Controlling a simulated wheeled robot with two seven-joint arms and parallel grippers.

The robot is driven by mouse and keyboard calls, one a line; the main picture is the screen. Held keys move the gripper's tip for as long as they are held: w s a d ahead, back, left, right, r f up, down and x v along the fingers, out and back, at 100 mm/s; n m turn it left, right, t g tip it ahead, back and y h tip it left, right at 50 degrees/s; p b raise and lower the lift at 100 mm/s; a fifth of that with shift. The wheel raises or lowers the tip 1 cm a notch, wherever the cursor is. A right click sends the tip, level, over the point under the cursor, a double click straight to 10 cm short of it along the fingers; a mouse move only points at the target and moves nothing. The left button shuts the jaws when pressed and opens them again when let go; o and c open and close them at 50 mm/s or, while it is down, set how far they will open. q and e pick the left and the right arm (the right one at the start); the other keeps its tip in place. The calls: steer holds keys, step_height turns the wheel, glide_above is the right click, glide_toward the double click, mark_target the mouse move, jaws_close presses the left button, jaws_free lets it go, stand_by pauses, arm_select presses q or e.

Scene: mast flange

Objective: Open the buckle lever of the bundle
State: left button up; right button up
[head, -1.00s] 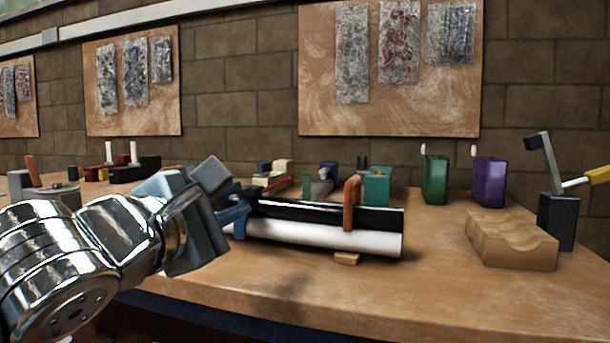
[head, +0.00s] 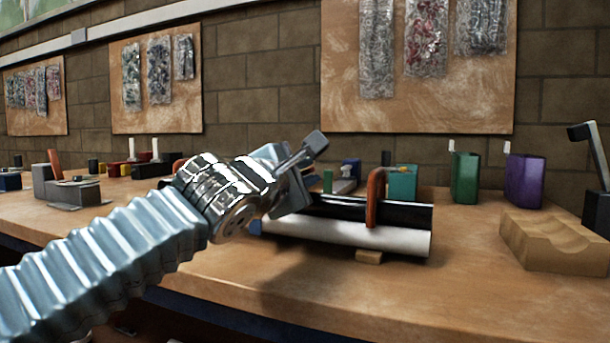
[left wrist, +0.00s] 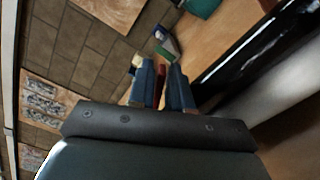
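The bundle is a black tube (head: 345,209) lying along a white tube (head: 345,237) on the bench. An orange-red hooped piece (head: 375,197) stands upright over it. A small blue part (head: 256,227) shows at the bundle's left end, mostly hidden by my left gripper; I cannot tell whether it is the buckle lever. My left gripper (head: 310,150) is above and at the left end of the bundle. In the left wrist view, its blue-grey fingers (left wrist: 163,88) are apart, with the tubes to their right. Something red shows between them, seemingly farther off. My right gripper is not in view.
A wooden block with a wavy top (head: 556,240) is at the right. Green (head: 466,178) and purple (head: 523,180) holders and a teal box (head: 403,182) stand behind. The bench front right of the bundle is clear. A small wooden support (head: 368,256) sits beneath the bundle.

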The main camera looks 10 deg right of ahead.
arm_select(q)
steer(key=shift+w+d, duration=0.15)
steer(key=shift+w, duration=0.05)
jaws_close()
steer(key=n+p, duration=0.1)
steer(key=r+n+p, duration=0.1)
steer(key=p, duration=0.1)
steer(key=shift+w+a+r, duration=0.2)
steer(key=shift+a, duration=0.05)
steer(key=shift+w+a+r+n+p, duration=0.1)
steer(key=shift+a+n+p, duration=0.1)
steer(key=shift+n+p, duration=0.75)
steer(key=shift+b, duration=0.3)
